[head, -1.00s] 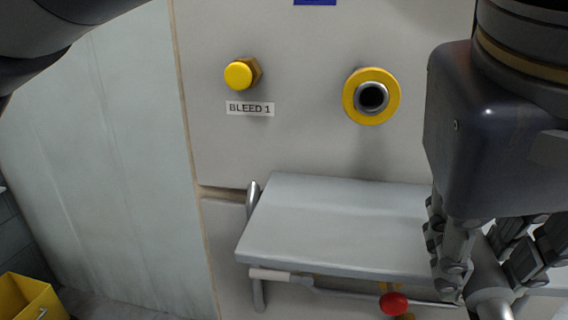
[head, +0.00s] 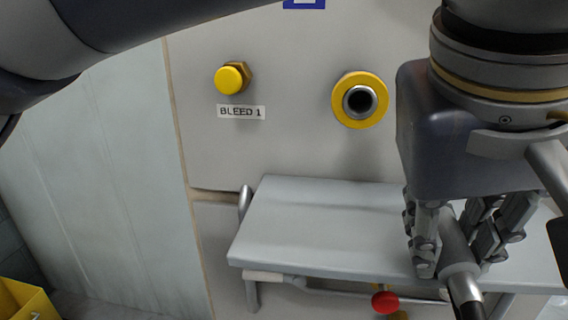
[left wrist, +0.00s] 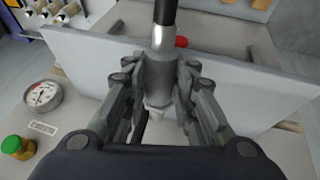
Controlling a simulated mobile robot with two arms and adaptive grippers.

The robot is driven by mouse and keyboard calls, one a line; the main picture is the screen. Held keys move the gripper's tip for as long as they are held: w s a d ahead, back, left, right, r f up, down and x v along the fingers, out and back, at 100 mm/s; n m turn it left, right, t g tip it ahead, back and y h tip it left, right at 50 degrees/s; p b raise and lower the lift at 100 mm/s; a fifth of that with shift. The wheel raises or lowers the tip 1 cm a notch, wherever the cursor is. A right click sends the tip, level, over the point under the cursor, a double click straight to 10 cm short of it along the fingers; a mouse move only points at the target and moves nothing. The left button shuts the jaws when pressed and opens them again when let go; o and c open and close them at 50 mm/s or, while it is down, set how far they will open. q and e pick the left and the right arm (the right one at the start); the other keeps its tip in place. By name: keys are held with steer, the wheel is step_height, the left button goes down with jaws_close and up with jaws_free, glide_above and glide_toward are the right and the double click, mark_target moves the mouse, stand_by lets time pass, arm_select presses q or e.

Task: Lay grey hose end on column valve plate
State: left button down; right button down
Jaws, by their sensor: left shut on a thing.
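My left gripper (head: 450,250) is shut on the grey hose end (head: 457,245), a grey cylinder with a metal collar and black hose running toward the bottom of the head view. In the left wrist view the hose end (left wrist: 158,75) lies between the two fingers of my left gripper (left wrist: 160,95). A flat grey plate (head: 320,225) juts out from the panel like a shelf, slightly tilted in the picture. The hose end shows over its right part; I cannot tell whether they touch. The plate also shows in the left wrist view (left wrist: 235,90). My right gripper is not in view.
The panel carries a yellow-ringed port (head: 360,99), a yellow knob (head: 232,78) and a "BLEED 1" label (head: 241,112). A red knob (head: 385,302) sits below the plate's front edge. A yellow bin (head: 25,302) stands lower left. A gauge (left wrist: 42,95) shows in the wrist view. The plate's left part is clear.

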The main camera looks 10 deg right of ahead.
arm_select(q)
steer(key=shift+w+d+f+p, duration=0.15)
steer(key=shift+w+d+p, duration=0.15)
steer(key=shift+w, duration=0.7)
steer(key=shift+w+d+f+p, duration=0.15)
steer(key=shift+w+d+p, duration=0.15)
steer(key=shift+w, duration=0.65)
steer(key=shift+w+d+f+p, duration=0.15)
steer(key=shift+w+d+p, duration=0.15)
steer(key=shift+w, duration=0.7)
steer(key=shift+f, duration=0.25)
steer(key=c, duration=1.2)
jaws_free()
steer(key=shift+f, duration=0.1)
steer(key=shift+a+r, duration=0.1)
steer(key=shift+r, duration=0.1)
steer(key=v, duration=1.1)
steer(key=shift+s+a+r, duration=0.1)
steer(key=shift+s+r, duration=0.1)
steer(key=shift+r, duration=0.1)
